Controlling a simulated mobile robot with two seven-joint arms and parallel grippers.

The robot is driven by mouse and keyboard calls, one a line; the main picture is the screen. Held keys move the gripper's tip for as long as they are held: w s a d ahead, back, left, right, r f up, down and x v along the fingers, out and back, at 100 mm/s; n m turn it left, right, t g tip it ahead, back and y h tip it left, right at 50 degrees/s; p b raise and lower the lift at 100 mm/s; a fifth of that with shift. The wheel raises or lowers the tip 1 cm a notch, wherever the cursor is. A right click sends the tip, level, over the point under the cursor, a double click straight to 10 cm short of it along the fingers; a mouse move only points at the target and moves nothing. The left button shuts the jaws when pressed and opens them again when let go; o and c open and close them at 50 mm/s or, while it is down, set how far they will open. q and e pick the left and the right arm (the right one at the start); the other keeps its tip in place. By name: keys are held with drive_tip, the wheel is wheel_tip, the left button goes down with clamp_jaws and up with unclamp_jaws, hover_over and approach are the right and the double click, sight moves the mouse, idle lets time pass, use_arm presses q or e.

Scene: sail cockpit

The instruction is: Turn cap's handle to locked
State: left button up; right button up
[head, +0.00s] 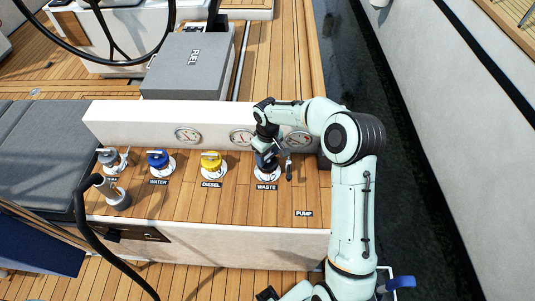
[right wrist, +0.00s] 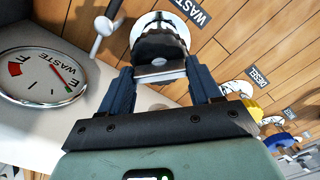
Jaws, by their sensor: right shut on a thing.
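The waste cap (head: 267,173) is dark and round, on a white base at the right of the row of caps. In the right wrist view the dark cap (right wrist: 160,46) fills the space between my fingers, with a grey metal handle (right wrist: 160,70) across its near side. My right gripper (head: 266,155) reaches down over the cap from above. In the right wrist view its two blue fingers (right wrist: 160,85) stand on either side of the handle, shut on it. The handle's exact angle and any locked mark are hidden or too small to tell. My left gripper is not in view.
The yellow diesel cap (head: 211,161) and blue water cap (head: 158,160) stand to the left, with a grey cap (head: 110,158) beyond. A small lever (head: 289,167) stands close to the gripper's right. Round gauges (head: 187,134) line the white wall behind. The deck near the PUMP label (head: 304,213) is clear.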

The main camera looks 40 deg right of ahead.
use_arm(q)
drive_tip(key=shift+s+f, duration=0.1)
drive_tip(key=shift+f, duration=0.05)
use_arm(e)
drive_tip(key=shift+m, duration=0.3)
drive_tip(key=m+b, duration=0.1)
drive_tip(key=m, duration=0.6)
drive_tip(key=shift+b, duration=0.3)
drive_tip(key=m, duration=0.5)
use_arm(q)
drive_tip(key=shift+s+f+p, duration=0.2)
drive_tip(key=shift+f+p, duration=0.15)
drive_tip(key=shift+p, duration=0.05)
use_arm(e)
drive_tip(key=shift+m, duration=2.6)
drive_tip(key=o, duration=1.1)
drive_tip(key=shift+c, duration=0.2)
